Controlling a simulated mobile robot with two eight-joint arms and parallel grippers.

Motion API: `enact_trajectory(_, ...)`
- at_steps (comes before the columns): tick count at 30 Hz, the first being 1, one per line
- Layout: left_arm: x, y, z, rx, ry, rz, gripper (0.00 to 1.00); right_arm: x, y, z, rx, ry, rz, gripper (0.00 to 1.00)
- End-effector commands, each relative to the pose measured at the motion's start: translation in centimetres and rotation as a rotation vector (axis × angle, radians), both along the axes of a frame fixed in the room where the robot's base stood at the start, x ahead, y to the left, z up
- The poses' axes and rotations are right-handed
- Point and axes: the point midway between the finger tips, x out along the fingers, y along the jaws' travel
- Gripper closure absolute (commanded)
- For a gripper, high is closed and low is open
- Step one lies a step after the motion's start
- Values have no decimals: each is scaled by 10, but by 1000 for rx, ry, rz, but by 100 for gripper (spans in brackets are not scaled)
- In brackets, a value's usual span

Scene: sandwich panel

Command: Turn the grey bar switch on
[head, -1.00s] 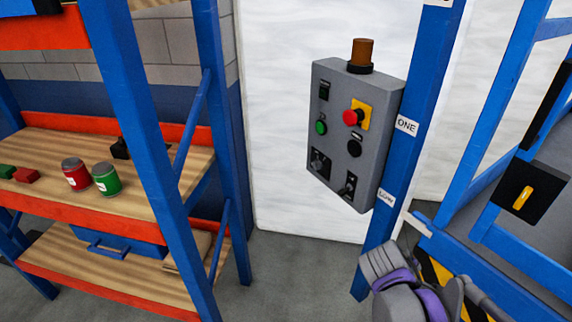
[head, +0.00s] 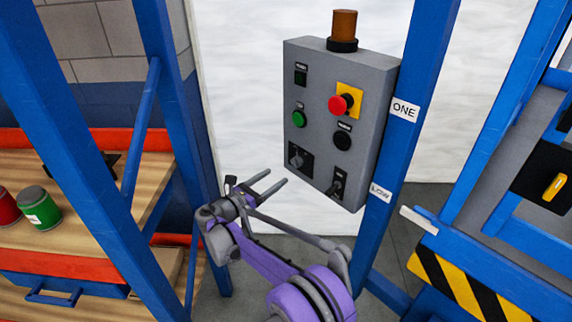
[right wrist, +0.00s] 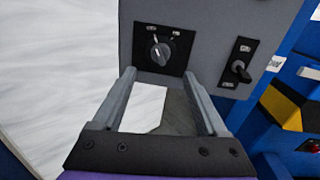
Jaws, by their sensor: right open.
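The grey control box (head: 330,75) hangs beside a blue post. The grey bar switch (head: 297,156) is a round knob with a raised bar on a black plate at the box's lower left. In the right wrist view the same switch (right wrist: 160,54) has its bar close to upright, below two small labels I cannot read. My right gripper (head: 277,177) is open and empty, just left of and below the switch. In the right wrist view its two fingers (right wrist: 158,73) point at the black plate, one toward each side of it, apart from the knob. My left gripper is not in view.
A small lever switch (head: 337,187) is at the box's lower right. A red button on a yellow plate (head: 341,104), a green button (head: 298,119) and a black button (head: 342,140) sit above. The blue post (head: 408,150) is close on the right; shelving (head: 90,150) is left.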

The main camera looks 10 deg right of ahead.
Motion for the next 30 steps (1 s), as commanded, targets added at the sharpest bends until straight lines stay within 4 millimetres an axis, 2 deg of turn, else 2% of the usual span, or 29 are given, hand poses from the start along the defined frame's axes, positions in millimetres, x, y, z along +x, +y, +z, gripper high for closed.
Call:
enact_trajectory(9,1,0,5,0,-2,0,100,33,-52,1,2,-2,-4,24)
enact_trajectory(15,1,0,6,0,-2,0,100,47,-73,1,3,-1,-2,24)
enact_trajectory(27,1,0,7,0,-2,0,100,51,-79,0,3,-1,-1,24)
enact_trajectory(30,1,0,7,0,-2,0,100,51,-79,0,3,-1,-1,42)
